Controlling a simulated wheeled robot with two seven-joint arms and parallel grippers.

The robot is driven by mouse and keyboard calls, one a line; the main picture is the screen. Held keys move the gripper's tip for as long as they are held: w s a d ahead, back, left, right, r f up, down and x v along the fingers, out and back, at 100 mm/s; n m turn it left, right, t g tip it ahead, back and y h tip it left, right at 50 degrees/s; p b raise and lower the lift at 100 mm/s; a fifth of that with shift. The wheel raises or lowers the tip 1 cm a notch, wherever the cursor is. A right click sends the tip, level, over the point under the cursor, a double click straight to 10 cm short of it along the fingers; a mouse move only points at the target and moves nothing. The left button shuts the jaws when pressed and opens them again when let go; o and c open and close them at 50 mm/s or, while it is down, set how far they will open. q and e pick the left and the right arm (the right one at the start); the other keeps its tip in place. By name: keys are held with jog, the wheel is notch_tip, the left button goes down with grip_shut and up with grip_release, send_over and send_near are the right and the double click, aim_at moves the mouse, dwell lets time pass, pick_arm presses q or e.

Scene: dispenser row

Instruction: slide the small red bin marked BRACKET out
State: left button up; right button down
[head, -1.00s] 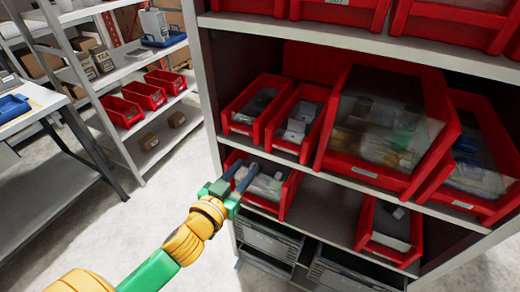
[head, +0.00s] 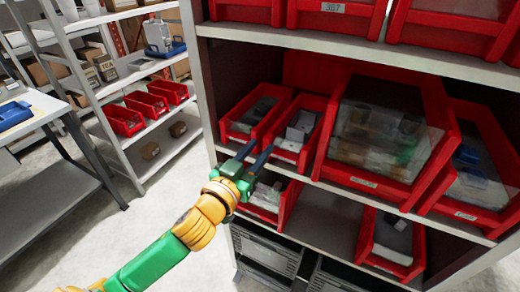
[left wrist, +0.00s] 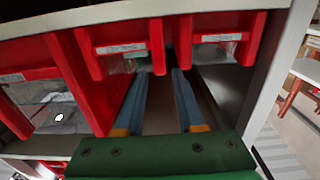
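Two small red bins stand side by side at the left of the middle shelf: a left one (head: 237,128) with dark contents and a right one (head: 285,144) with pale boxes. Their labels are too small to read, so I cannot tell which is BRACKET. The left wrist view shows the open gripper (left wrist: 160,78) near two red bin fronts with pale labels, a left front (left wrist: 122,62) and a right front (left wrist: 218,52). My right gripper is out of view.
A large clear-fronted red bin (head: 365,182) and another red bin (head: 465,210) fill the middle shelf's right. Below are a partly hidden red bin (head: 289,205), another red bin (head: 395,266) and bare shelf (head: 325,215) between them. Grey crates (head: 265,250) stand lower.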

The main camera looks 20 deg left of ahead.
pick_arm(q)
jog(key=shift+w+r, duration=0.1)
jog(key=shift+w, duration=0.9)
grip_shut()
dwell(0.8)
